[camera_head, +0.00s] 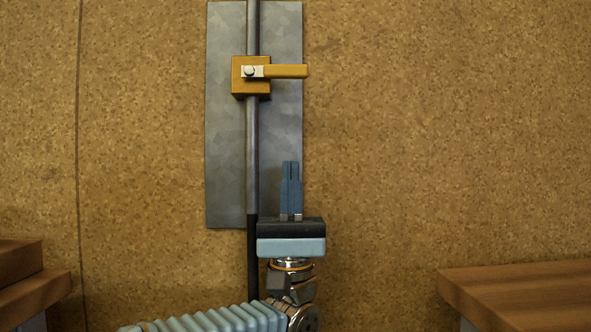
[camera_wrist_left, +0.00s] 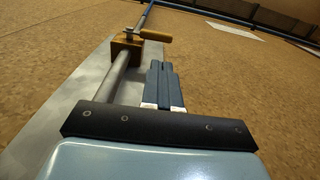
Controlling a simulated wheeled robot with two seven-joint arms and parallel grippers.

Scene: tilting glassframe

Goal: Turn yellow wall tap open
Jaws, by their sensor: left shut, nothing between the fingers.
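The yellow wall tap (camera_head: 238,77) sits on a vertical grey pipe in front of a metal plate. Its yellow handle (camera_head: 287,71) points level to the right, across the pipe. The tap body (camera_wrist_left: 124,48) and handle (camera_wrist_left: 156,35) also show in the left wrist view, beyond the fingers. My left gripper (camera_head: 291,165) points up, below the handle and just right of the pipe, apart from both. Its blue fingers (camera_wrist_left: 160,66) are shut together with nothing between them. My right gripper is in neither view.
The metal plate (camera_head: 225,150) is fixed to a cork-like wall (camera_head: 440,130). A wooden surface (camera_head: 530,290) stands at the lower right, and wooden boards (camera_head: 25,275) at the lower left. The wall right of the tap is clear.

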